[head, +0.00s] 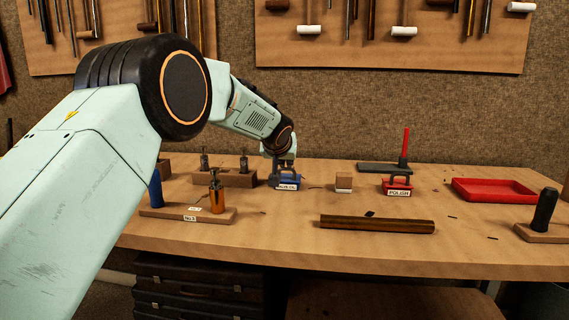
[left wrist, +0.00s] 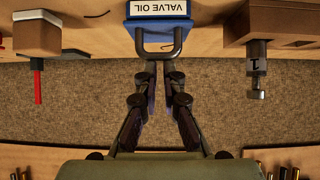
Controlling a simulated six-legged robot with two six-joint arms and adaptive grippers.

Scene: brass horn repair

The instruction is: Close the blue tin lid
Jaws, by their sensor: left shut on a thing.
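The blue tin (head: 289,181) stands on the bench with a white VALVE OIL label on its front. In the left wrist view the blue tin (left wrist: 158,24) is at the top edge, with a dark loop handle (left wrist: 140,42) on it. My left gripper (head: 284,165) is at the top of the tin. In the left wrist view my left gripper (left wrist: 160,68) has its fingertips at the handle, shut on it. The gripper hides part of the tin's top, and I cannot tell how the lid sits. My right gripper is not in view.
A wooden block with metal valves (head: 238,179) stands left of the tin. A small block (head: 343,183) and a red POLISH tin (head: 398,184) stand to its right. A brass tube (head: 377,224) lies in front. A red tray (head: 493,190) is farther right.

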